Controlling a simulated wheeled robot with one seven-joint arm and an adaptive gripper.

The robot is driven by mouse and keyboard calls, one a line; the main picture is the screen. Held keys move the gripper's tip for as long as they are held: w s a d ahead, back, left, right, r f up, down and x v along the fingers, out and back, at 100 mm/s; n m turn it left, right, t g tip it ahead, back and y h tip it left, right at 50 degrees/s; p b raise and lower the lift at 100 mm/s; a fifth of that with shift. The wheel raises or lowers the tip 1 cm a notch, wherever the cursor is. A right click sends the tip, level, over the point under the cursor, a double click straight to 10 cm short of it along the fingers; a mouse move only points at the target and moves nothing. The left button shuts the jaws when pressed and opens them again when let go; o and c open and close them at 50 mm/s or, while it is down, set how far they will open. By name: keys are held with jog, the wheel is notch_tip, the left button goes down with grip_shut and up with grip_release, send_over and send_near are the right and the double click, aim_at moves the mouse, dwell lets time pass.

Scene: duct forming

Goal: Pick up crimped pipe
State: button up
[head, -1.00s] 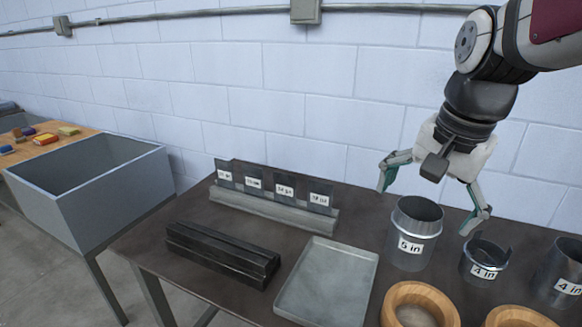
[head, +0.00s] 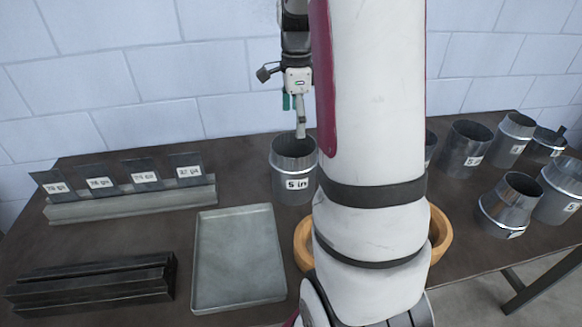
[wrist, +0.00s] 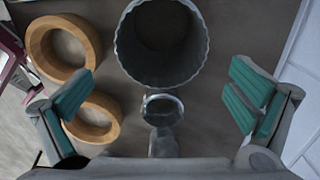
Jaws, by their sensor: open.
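A metal pipe labelled "5 in" (head: 293,188) stands upright on the dark table in the head view. In the wrist view a wide pipe with a wavy, crimped rim (wrist: 121,50) is seen from above at top centre, seemingly this same pipe. My gripper (head: 293,115) points down above and behind it, partly hidden by my arm. In the wrist view my gripper (wrist: 160,105) is open and empty. Its green-padded fingers are apart on either side of a smaller pipe (wrist: 162,124), with the crimped pipe further up the picture. Contact is not visible.
Two wooden rings (wrist: 38,45) lie on the table; my arm hides much of them in the head view. A shallow metal tray (head: 238,262), a black bar (head: 90,283) and a rack of labelled plates (head: 130,203) are left. Several pipes (head: 465,150) crowd the right. A wall stands behind.

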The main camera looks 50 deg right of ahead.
aim_at(294, 146)
jog(key=f, duration=0.4)
jog(key=f+p, duration=0.1)
jog(key=f, duration=0.3)
jog(key=shift+w+a, duration=0.1)
jog(key=shift+w, duration=0.1)
jog(key=shift+c, duration=0.6)
jog(key=c, duration=1.5)
